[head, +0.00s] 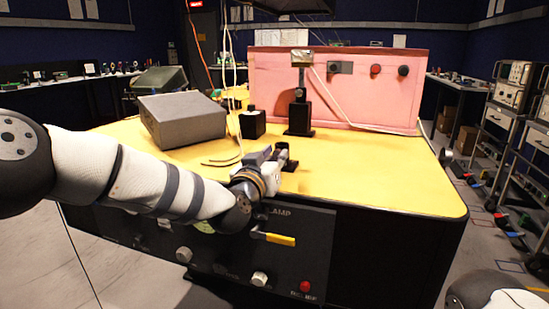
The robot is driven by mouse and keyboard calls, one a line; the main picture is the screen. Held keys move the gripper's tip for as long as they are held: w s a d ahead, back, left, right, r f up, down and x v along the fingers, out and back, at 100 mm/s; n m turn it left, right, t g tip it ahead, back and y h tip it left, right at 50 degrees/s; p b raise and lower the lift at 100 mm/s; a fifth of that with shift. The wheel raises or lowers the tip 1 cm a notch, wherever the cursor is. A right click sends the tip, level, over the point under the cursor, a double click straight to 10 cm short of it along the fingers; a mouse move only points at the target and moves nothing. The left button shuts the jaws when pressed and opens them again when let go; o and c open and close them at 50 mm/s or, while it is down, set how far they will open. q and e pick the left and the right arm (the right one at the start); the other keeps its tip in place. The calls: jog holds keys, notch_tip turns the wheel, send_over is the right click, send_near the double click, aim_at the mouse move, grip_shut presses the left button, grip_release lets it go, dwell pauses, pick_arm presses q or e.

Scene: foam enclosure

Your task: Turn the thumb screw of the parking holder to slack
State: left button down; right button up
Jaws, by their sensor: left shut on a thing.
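The parking holder looks to be the small black stand (285,160) on the yellow table top, near its front edge. My left gripper (277,158) reaches it from the front left. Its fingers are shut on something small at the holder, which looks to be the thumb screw. The fingers and wrist hide most of the screw, so its turn cannot be read. My right gripper is out of view; only a piece of my right arm shows at the bottom right.
Behind the holder stand a black post with a metal head (300,105) and a black block (252,123). A pink foam wall (345,90) closes the back. A grey box (182,118) and loose cables lie left. The front panel has a yellow lever (274,238). The table's right side is clear.

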pick_arm(q)
jog(key=shift+n, duration=0.4)
jog(key=n, duration=0.2)
jog(key=shift+n, duration=0.4)
jog(key=n, duration=0.2)
jog(key=shift+f+n, duration=0.1)
jog(key=shift+n, duration=0.3)
jog(key=n+b, duration=0.1)
jog(key=n, duration=0.4)
jog(key=shift+a+f, duration=0.1)
jog(key=n+b, duration=0.1)
jog(key=n, duration=0.3)
jog(key=shift+n, duration=0.3)
jog(key=shift+n+b, duration=0.75)
jog(key=shift+n, duration=0.95)
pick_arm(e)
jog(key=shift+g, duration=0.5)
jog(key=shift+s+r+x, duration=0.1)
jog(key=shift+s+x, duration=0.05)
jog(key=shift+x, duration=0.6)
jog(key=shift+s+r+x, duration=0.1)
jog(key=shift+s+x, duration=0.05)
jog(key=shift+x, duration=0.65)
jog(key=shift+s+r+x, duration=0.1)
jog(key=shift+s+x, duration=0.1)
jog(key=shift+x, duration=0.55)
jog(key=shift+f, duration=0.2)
